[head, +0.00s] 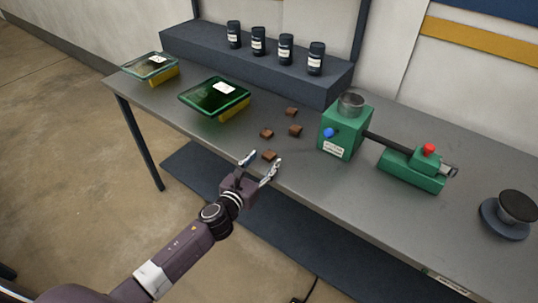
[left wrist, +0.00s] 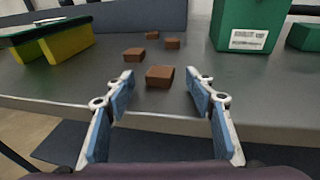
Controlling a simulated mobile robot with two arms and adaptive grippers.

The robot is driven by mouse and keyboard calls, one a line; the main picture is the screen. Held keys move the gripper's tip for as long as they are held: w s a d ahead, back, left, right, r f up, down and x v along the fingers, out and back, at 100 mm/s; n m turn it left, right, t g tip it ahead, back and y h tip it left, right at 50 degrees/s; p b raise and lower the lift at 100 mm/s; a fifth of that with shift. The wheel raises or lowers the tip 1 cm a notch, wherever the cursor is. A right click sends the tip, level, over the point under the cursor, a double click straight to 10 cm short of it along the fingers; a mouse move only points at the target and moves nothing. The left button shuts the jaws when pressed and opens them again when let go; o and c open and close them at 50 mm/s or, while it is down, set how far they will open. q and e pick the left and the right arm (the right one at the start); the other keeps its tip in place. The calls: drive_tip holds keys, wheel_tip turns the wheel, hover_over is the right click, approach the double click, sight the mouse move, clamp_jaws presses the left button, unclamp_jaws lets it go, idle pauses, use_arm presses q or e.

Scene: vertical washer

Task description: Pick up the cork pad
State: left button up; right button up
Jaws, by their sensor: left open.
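Several small brown cork pads lie on the grey table. The nearest cork pad (head: 269,155) is close to the front edge, and it also shows in the left wrist view (left wrist: 160,76). Other pads lie behind it, such as one (head: 266,133), one (head: 295,130) and one (head: 291,112). My left gripper (head: 262,163) is open and empty at the table's front edge. In the left wrist view its blue-padded fingers (left wrist: 160,84) stand apart to either side, with the nearest pad centred just beyond them. My right gripper is not in view.
A green box with a yellow base (head: 214,98) stands left of the pads, with a similar one (head: 150,67) further left. A green machine (head: 343,140) stands to the right. Several dark jars (head: 258,41) stand on a raised shelf (head: 285,76) behind.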

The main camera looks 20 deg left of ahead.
sight(269, 156)
use_arm(q)
drive_tip(key=shift+x, duration=1.15)
drive_tip(key=shift+c, duration=0.3)
drive_tip(key=c, duration=0.8)
drive_tip(key=shift+r, duration=0.1)
